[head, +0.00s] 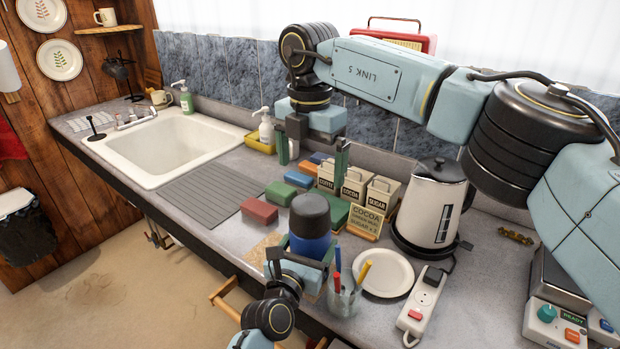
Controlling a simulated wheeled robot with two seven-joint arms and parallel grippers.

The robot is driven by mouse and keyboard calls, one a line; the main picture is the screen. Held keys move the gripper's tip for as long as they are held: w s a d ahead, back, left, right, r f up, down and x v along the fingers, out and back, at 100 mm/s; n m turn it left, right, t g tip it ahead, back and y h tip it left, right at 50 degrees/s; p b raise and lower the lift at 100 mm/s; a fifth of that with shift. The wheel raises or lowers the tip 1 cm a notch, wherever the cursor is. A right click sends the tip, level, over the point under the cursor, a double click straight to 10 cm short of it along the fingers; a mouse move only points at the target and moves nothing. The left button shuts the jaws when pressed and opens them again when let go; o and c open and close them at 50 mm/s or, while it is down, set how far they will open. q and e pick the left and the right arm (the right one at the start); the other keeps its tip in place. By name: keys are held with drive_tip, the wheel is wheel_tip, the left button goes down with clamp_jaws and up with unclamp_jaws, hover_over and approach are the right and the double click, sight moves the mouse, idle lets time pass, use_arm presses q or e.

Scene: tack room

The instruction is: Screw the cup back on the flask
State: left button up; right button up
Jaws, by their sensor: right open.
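The blue flask (309,246) stands upright near the counter's front edge. A dark cup (310,213) sits upside down on top of it, looking straight; whether its thread is tight cannot be told. My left gripper (305,262) comes in low from the front, with one finger on each side of the flask's blue body, and looks shut on it. My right gripper (312,158) points down, open and empty, above and behind the cup, clear of it, over the canister area. The flask's lower part is hidden by my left gripper.
Behind the flask are labelled canisters (354,187), a cocoa sign (367,221) and coloured blocks (258,211). A glass of pens (344,296), a white plate (384,272) and a kettle (428,208) stand to the right. The drainboard (205,199) at left is clear.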

drive_tip(key=shift+r, duration=0.2)
use_arm(q)
drive_tip(key=o, duration=1.9)
drive_tip(key=shift+s, duration=0.1)
drive_tip(key=v, duration=1.3)
drive_tip(key=shift+s, duration=0.15)
drive_tip(key=shift+f, duration=0.1)
use_arm(e)
drive_tip(key=shift+f, duration=0.1)
